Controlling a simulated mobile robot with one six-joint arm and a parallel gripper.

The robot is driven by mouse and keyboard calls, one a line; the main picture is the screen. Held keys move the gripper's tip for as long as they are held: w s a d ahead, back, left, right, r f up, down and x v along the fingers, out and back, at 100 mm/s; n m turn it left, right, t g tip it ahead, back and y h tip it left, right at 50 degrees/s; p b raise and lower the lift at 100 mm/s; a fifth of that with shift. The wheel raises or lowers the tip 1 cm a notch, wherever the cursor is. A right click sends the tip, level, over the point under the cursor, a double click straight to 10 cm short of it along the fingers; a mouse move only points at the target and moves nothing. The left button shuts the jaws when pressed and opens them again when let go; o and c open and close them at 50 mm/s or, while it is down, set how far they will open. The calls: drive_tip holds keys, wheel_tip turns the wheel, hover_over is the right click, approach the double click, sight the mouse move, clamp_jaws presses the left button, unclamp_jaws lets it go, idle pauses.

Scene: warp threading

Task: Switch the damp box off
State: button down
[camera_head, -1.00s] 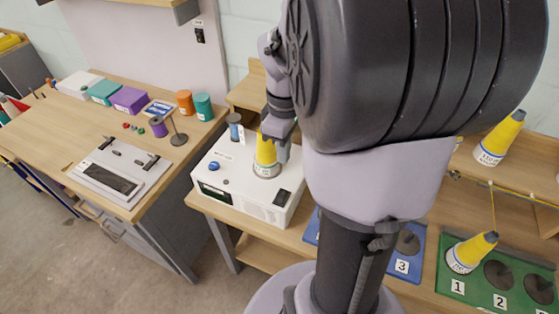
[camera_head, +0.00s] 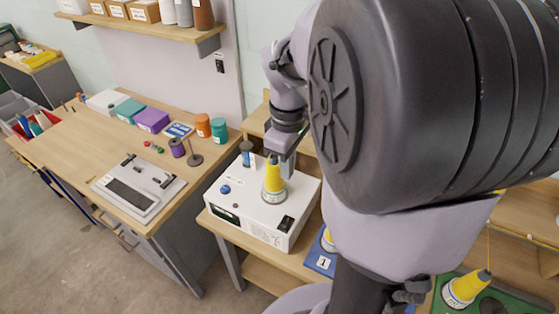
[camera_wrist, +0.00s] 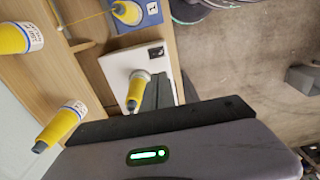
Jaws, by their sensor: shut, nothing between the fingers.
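The damp box (camera_head: 240,197) is a white box on the bench in the head view. It has a blue knob (camera_head: 225,189) at its left, a dark display (camera_head: 224,214) on its front and a black switch (camera_head: 286,223) at its front right corner. A yellow cone (camera_head: 273,180) stands upright on its top. My gripper (camera_head: 287,168) is shut and empty, close behind and right of the cone; contact cannot be told. In the wrist view, my gripper's fingers (camera_wrist: 162,88) point at the box (camera_wrist: 118,68), beside the cone (camera_wrist: 134,92). The switch (camera_wrist: 156,52) lies beyond the fingertips.
A spool (camera_head: 246,153) stands at the box's back left. A blue mat (camera_head: 318,262) and a green tray (camera_head: 453,283) with a yellow cone (camera_head: 466,289) lie to the right. The left table (camera_head: 90,150) holds a grey device (camera_head: 138,188) and coloured boxes. My arm hides much of the right side.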

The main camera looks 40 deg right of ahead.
drive_tip(key=r+p, duration=0.1)
drive_tip(key=r, duration=0.1)
drive_tip(key=a+r, duration=0.1)
drive_tip(key=r, duration=0.2)
drive_tip(key=shift+w+r+p, duration=0.15)
drive_tip(key=shift+r+p, duration=0.2)
